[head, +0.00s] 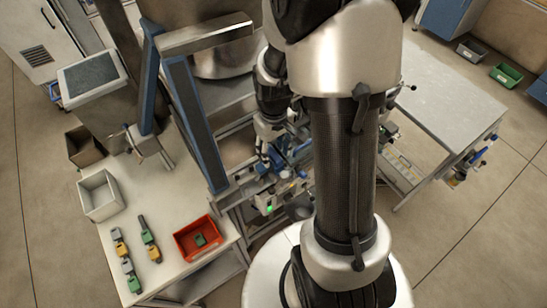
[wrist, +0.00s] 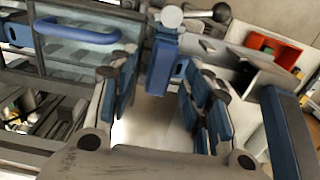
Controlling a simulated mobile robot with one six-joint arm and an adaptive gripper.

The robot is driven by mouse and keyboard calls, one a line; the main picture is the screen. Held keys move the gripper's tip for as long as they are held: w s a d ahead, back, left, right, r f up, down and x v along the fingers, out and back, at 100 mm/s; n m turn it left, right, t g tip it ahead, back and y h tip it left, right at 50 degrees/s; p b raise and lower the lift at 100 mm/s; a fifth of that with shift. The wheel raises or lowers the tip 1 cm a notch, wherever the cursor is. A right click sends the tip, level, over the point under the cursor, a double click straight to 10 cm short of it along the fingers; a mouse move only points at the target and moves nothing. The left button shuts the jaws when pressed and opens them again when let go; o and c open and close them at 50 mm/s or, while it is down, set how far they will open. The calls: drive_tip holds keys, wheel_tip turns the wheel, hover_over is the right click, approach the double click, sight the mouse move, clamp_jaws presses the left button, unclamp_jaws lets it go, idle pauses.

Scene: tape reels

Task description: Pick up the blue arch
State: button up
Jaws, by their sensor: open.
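My gripper (wrist: 160,66) is open in the wrist view, with its two blue-padded fingers spread apart. An upright blue piece (wrist: 163,62) shows between and beyond the fingertips, below a pale round knob. A curved blue bar (wrist: 78,33), arch-like in shape, lies to the left of the left finger, in front of a glassy panel. I cannot tell which of these is the blue arch. In the head view my gripper (head: 266,160) hangs beside the machine, close to small blue parts (head: 298,154); contact cannot be made out.
A tall blue-and-grey frame (head: 196,122) stands left of my arm. The left table (head: 170,190) bears a white bin (head: 99,194), a red tray (head: 184,243) and several small coloured pieces. A grey table (head: 450,95) at right is mostly clear. An orange-red box (wrist: 274,48) shows in the wrist view.

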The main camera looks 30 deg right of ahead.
drive_tip(key=shift+f, duration=0.4)
drive_tip(key=shift+c, duration=0.2)
clamp_jaws()
